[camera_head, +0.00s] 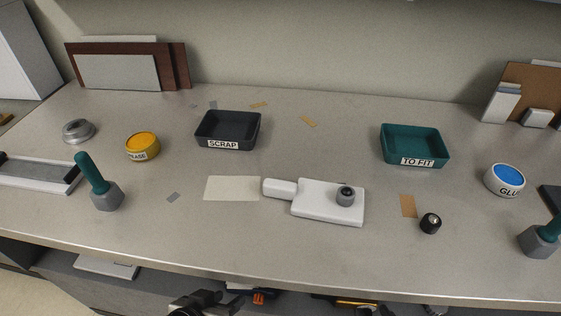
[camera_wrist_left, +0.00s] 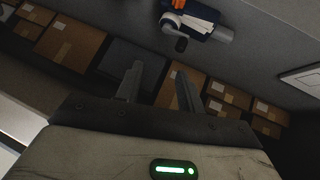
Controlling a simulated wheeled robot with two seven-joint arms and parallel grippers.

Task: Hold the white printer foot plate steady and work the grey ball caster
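The white printer foot plate (camera_head: 315,203) lies flat on the counter, with a white handle-like block (camera_head: 280,188) at its left end. The grey ball caster (camera_head: 345,199) stands upright near the plate's right end, its dark ball on top. I cannot tell how it is fixed. My left gripper (camera_head: 200,300) shows at the bottom edge of the head view, in front of the counter and well away from the plate. In the left wrist view my left gripper's fingers (camera_wrist_left: 158,88) are apart with nothing between them. My right gripper is not in view.
A grey SCRAP tray (camera_head: 203,131) and teal TO FIT tray (camera_head: 384,145) stand behind the plate. A small black round part (camera_head: 431,223) lies right. Yellow (camera_head: 142,151) and blue-topped GLUE (camera_head: 505,183) tins and teal-handled blocks (camera_head: 106,199) stand outward. The counter's front edge is clear.

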